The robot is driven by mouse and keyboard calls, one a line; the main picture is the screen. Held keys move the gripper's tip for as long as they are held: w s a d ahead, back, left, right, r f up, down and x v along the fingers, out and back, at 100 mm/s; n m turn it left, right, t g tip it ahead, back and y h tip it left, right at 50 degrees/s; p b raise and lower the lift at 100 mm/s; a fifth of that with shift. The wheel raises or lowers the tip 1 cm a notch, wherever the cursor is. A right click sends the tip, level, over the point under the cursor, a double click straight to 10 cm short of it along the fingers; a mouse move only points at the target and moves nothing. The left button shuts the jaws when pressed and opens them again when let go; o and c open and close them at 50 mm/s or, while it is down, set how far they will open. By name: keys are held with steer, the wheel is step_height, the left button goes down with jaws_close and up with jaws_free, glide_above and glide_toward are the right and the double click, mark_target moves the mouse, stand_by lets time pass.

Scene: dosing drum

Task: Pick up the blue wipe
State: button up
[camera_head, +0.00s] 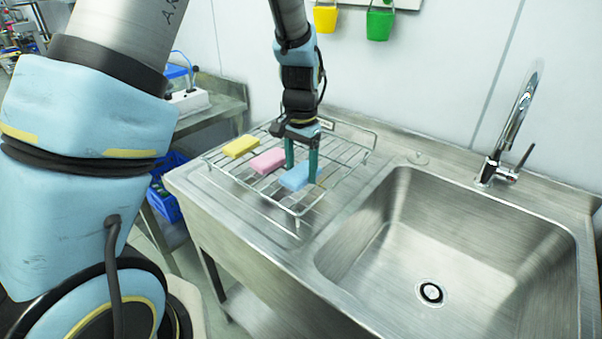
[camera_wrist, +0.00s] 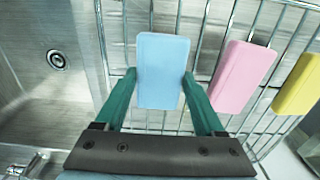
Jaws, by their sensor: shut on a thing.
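The blue wipe (camera_head: 294,177) is a light blue block at the near right part of the wire rack (camera_head: 297,213), beside the sink. My gripper (camera_head: 302,172) points down at it, with its green fingers on either side of it. In the wrist view the blue wipe (camera_wrist: 162,70) lies between the two green fingers (camera_wrist: 160,90), and my gripper is shut on it. It is at or just above the rack wires; I cannot tell whether it still touches them.
A pink wipe (camera_head: 268,160) and a yellow wipe (camera_head: 240,146) lie on the rack to the left. The sink basin (camera_head: 440,250) with its faucet (camera_head: 510,140) is to the right. A yellow bucket (camera_head: 325,18) and a green bucket (camera_head: 379,24) hang on the wall.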

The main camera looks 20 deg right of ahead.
mark_target(301, 171)
steer(key=shift+r, duration=0.1)
step_height(301, 171, up, 10)
steer(key=b, duration=0.3)
steer(key=o, duration=0.7)
steer(key=c, duration=0.6)
